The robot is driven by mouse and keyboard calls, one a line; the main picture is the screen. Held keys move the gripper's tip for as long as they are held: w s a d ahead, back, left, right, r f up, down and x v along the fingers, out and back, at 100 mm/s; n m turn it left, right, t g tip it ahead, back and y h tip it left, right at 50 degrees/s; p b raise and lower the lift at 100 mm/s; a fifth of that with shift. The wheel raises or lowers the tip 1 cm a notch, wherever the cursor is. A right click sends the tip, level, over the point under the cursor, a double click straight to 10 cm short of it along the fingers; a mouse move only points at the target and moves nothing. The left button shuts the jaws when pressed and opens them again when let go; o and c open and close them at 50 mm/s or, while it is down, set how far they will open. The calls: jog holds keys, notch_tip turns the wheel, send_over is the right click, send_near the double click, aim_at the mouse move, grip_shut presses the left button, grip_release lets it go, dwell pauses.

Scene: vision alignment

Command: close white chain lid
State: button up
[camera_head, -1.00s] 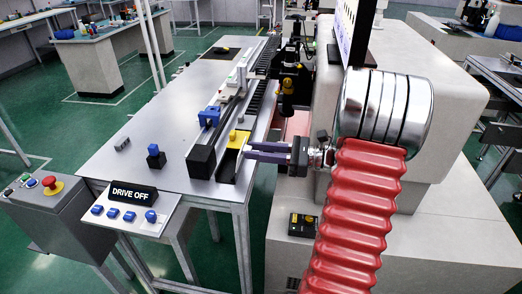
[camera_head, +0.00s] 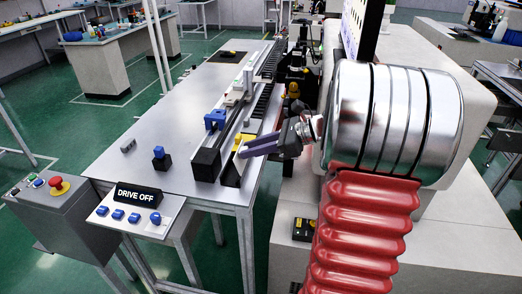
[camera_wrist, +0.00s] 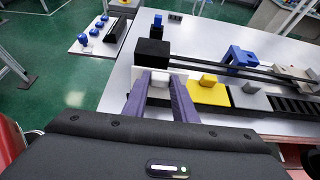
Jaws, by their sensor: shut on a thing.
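My gripper (camera_wrist: 160,84) reaches over the near end of the rail assembly on the table, with its two purple fingers on either side of a small white piece. This piece, the white chain lid (camera_wrist: 158,93), shows between the fingers and is partly hidden by them. It sits between the black end block (camera_wrist: 153,54) and a yellow lid (camera_wrist: 208,94). A grey lid (camera_wrist: 252,101) lies right of the yellow one.
A blue bracket (camera_head: 215,119) straddles the rail. A small blue-topped block (camera_head: 159,153) stands on the table (camera_head: 190,110), which is mostly clear to the left. A control panel with a DRIVE OFF sign (camera_head: 137,196) is at the near edge. The black chain (camera_wrist: 300,108) runs along the rail.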

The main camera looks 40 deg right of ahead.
jog(key=w+g+h, duration=0.1)
jog(key=w+a+g+h, duration=0.1)
jog(key=shift+a+r+g, duration=0.25)
jog(key=shift+a+g, duration=0.05)
jog(key=w+a+g+h, duration=0.1)
jog(key=w+a+f+g+h, duration=0.1)
jog(key=g+h, duration=0.1)
jog(key=w+g+h, duration=0.1)
jog(key=g+h, duration=0.1)
jog(key=shift+w+a+f, duration=0.1)
jog(key=shift+a+f, duration=0.1)
jog(key=shift+a, duration=0.2)
jog(key=g+h, duration=0.1)
jog(key=w+a+f+g+h, duration=0.1)
jog(key=g, duration=0.1)
jog(key=shift+w+f, duration=0.1)
jog(key=shift+f, duration=0.15)
jog(key=o, duration=1)
jog(key=shift+o, duration=0.2)
jog(key=shift+r, duration=0.2)
notch_tip(320, 180, up, 13)
jog(key=w+a, duration=0.1)
jog(key=shift+r, duration=0.15)
jog(key=shift+w+a, duration=0.1)
